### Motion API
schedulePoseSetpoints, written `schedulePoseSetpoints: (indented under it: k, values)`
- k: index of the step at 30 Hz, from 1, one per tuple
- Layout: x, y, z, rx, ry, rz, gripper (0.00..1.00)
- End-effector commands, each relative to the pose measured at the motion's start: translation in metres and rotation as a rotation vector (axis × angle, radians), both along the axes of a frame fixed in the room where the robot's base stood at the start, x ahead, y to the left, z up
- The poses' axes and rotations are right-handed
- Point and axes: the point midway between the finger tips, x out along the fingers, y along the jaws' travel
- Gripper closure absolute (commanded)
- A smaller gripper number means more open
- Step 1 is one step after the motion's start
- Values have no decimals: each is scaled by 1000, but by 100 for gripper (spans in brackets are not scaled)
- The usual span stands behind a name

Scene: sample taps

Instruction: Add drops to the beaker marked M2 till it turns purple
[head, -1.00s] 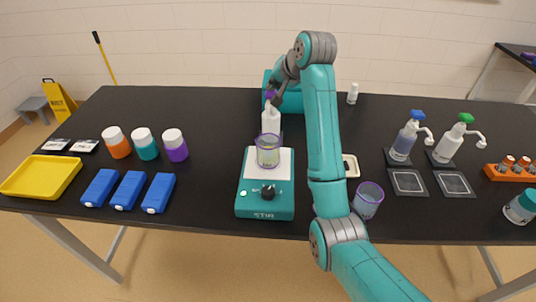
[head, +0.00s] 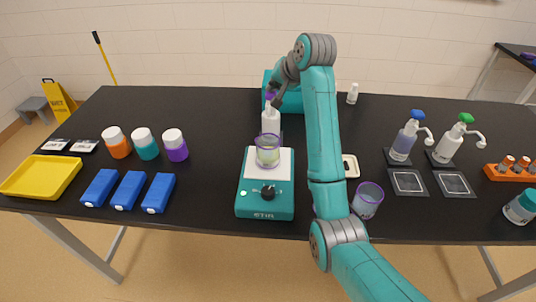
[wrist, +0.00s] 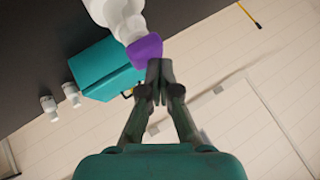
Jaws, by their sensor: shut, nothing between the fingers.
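A clear beaker (head: 267,157) with a purple rim and pale yellow-green contents stands on the teal stirrer (head: 265,205). Its marking is too small to read. A white dispenser bottle (head: 271,122) with a purple top (head: 270,94) stands just behind the beaker. In the wrist view the purple top (wrist: 145,50) is beside my fingertips, and the white bottle (wrist: 115,15) runs up from it. My gripper (wrist: 160,68) is shut and empty, its tips at the edge of the purple top. I cannot tell whether they touch. In the head view my gripper (head: 274,98) is small and partly hidden.
Another purple-rimmed beaker (head: 367,200) stands right of my arm. A teal box (head: 292,100) is behind the bottle. Blue-topped (head: 404,140) and green-topped (head: 452,140) dispensers stand at right. Lidded jars (head: 146,146), blue blocks (head: 129,190) and a yellow tray (head: 42,176) are at left.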

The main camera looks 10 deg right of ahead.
Motion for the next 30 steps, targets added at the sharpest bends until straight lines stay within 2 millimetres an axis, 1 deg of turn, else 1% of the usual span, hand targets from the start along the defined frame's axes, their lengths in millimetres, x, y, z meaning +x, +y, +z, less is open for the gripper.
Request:
schedulePoseSetpoints:
  k: [11, 14, 30]
  values:
    - [0, 0, 3, 0, 2, 1, 100]
    - [0, 0, 6, 0, 1, 1, 100]
    - [0, 0, 52, 0, -2, 1, 100]
